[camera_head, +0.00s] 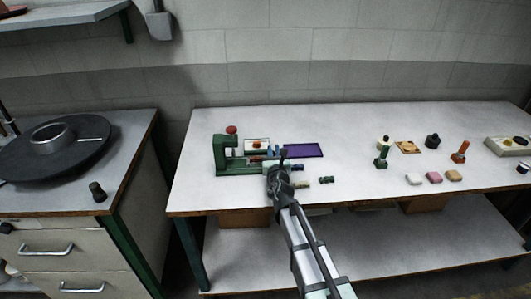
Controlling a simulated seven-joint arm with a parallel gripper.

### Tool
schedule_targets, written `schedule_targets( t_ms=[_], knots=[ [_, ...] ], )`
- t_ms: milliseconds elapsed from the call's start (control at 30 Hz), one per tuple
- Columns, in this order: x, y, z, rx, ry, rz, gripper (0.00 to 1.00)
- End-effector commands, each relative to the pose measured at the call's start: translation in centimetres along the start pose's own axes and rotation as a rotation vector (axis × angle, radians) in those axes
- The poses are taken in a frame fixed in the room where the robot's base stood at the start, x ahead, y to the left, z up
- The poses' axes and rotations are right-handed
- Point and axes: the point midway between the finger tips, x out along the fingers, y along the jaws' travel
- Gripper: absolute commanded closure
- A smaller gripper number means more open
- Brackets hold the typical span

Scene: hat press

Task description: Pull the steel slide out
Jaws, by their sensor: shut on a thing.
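The green press (222,155) stands on the white workbench, left of its middle, with a red knob (232,129) on top. A low green bed runs right from its upright. The steel slide (256,159) shows only as a small pale strip on this bed, and its right part is hidden behind my gripper. My gripper (279,168) reaches in from the front at the right end of the bed. Its jaws are shut on the slide's end; the contact itself is too small and covered to see clearly.
A purple mat (303,150) lies just behind my gripper. Several stamps and coloured blocks (433,177) stand farther right. The workbench (350,200) is bare along its front. A cabinet with a black turntable (60,165) stands left.

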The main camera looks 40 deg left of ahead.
Motion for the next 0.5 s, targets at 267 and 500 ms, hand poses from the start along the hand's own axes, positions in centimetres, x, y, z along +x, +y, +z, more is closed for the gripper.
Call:
schedule_targets(
  t_ms=[267,500],
  knots=[
    [0.01,-0.10,0.01,0.000,0.001,0.001,1.00],
    [0.00,-0.08,0.00,0.000,0.001,0.001,0.62]
  ],
)
